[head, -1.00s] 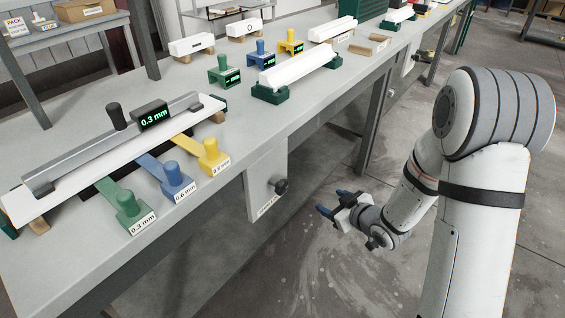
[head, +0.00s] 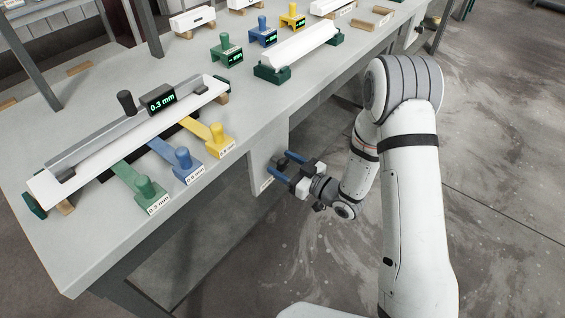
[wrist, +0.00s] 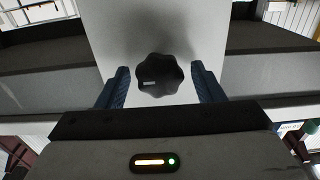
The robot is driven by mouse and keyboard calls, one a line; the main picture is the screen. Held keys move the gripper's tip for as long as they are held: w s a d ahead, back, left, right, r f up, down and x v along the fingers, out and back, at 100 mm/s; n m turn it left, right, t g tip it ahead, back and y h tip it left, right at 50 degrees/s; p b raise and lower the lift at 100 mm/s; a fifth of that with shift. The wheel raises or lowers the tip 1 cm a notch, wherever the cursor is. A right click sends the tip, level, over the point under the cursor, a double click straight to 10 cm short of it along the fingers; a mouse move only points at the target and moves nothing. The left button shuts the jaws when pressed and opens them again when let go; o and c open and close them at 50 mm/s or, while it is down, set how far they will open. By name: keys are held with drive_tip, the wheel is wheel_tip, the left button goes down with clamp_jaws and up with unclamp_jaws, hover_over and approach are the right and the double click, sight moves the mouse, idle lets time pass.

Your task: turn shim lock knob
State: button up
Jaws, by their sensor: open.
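The shim lock knob (wrist: 160,76) is a black lobed knob with a small light mark on its face. It sits on a pale panel (wrist: 120,30) on the front of the bench, which also shows in the head view (head: 262,160). In the head view the knob is hidden at my gripper (head: 284,166). In the wrist view my gripper (wrist: 160,88) is open, with one blue finger on each side of the knob. Gaps show between both fingers and the knob, so they appear apart from it.
On the bench top (head: 115,255) lie green (head: 148,190), blue (head: 185,163) and yellow (head: 217,138) shim handles beside a long white board (head: 130,138). A display reading 0.3 mm (head: 161,99) stands on the grey bar. Open floor lies right of the bench.

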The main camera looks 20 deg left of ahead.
drive_tip(key=shift+w+a, duration=0.15)
drive_tip(key=shift+a, duration=0.2)
drive_tip(key=shift+c, duration=0.5)
drive_tip(key=c, duration=0.9)
drive_tip(key=shift+o, duration=0.2)
